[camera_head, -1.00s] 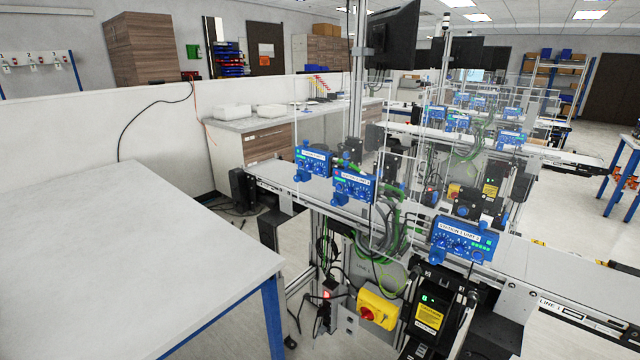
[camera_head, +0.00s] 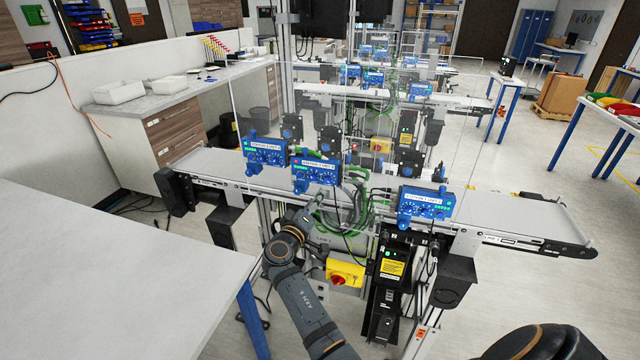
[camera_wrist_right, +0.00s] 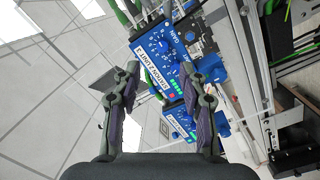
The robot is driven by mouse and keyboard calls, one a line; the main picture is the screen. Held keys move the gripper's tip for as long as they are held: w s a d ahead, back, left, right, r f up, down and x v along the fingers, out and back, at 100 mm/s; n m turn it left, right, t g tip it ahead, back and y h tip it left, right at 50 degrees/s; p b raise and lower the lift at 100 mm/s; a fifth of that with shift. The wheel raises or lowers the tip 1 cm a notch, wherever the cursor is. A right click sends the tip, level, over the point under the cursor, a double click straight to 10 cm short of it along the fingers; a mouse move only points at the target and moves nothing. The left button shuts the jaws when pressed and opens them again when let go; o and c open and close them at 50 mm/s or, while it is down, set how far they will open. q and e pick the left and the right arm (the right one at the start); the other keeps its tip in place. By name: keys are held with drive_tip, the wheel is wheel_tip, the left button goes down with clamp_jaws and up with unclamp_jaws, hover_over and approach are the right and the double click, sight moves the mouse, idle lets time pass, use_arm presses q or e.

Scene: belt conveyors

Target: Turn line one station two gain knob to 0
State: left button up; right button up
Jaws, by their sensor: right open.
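The line one station two control box (camera_head: 316,174) is blue with a white label and sits in the middle of the near conveyor. It fills the upper middle of the right wrist view (camera_wrist_right: 160,50), turned on its side, with a "GAIN" mark, dial faces and a red lamp. A blue round knob (camera_wrist_right: 211,67) shows beside the box near the right finger; I cannot tell its setting. My right gripper (camera_head: 302,212) is just below the box in the head view. In the wrist view its two fingers (camera_wrist_right: 160,85) are apart with nothing held. My left gripper is out of view.
Similar blue boxes stand to the left (camera_head: 265,153) and right (camera_head: 427,203) on the same conveyor (camera_head: 520,212). Cables (camera_head: 345,210) hang behind my right gripper. A yellow switch box (camera_head: 345,274) is below. A clear panel rises behind. A white table (camera_head: 100,270) is at left.

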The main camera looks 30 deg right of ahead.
sight(326, 182)
drive_tip(key=x, duration=0.8)
drive_tip(key=shift+w+a+f, duration=0.15)
drive_tip(key=shift+w, duration=0.2)
drive_tip(key=shift+w+d, duration=0.15)
drive_tip(key=shift+d, duration=0.3)
drive_tip(key=shift+a, duration=0.1)
drive_tip(key=shift+c, duration=0.6)
clamp_jaws()
